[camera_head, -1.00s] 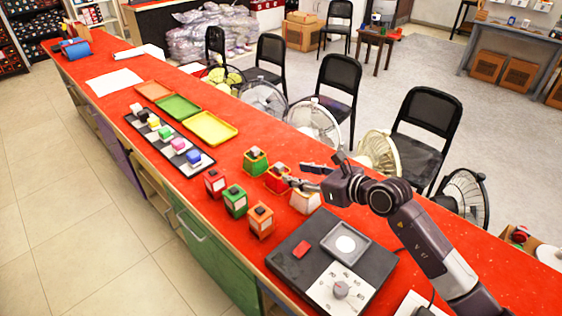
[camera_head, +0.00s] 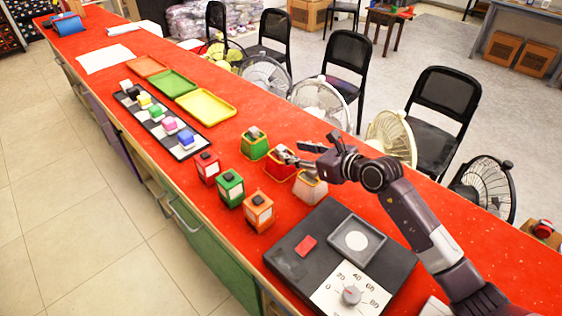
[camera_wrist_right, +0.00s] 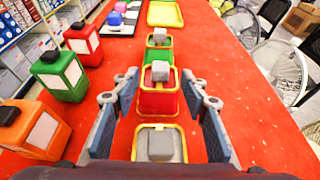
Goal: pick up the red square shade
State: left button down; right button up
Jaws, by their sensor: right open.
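A red tapered square shade (camera_head: 279,165) with a yellow rim and a grey knob stands on the red counter, between a similar green shade (camera_head: 254,145) and a white one (camera_head: 309,187). My right gripper (camera_head: 298,152) is open and empty, over the row and partly covering the red shade. In the right wrist view the red shade (camera_wrist_right: 157,103) stands ahead, between the spread fingers (camera_wrist_right: 160,90); I cannot tell whether they touch it. A second red piece (camera_head: 207,167), boxy with a black knob and white panel, stands to the left. My left gripper is out of view.
Boxy green (camera_head: 230,188) and orange (camera_head: 259,212) pieces stand left of the row. A dark device with a dial (camera_head: 351,295) lies nearer. Green (camera_head: 175,83) and yellow (camera_head: 207,106) trays and a checkered strip with coloured blocks lie farther along. Fans and chairs line the right side.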

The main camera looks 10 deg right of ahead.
aim_at(283, 149)
jog(key=shift+p+x, duration=0.5)
jog(key=shift+x, duration=2.15)
grip_shut()
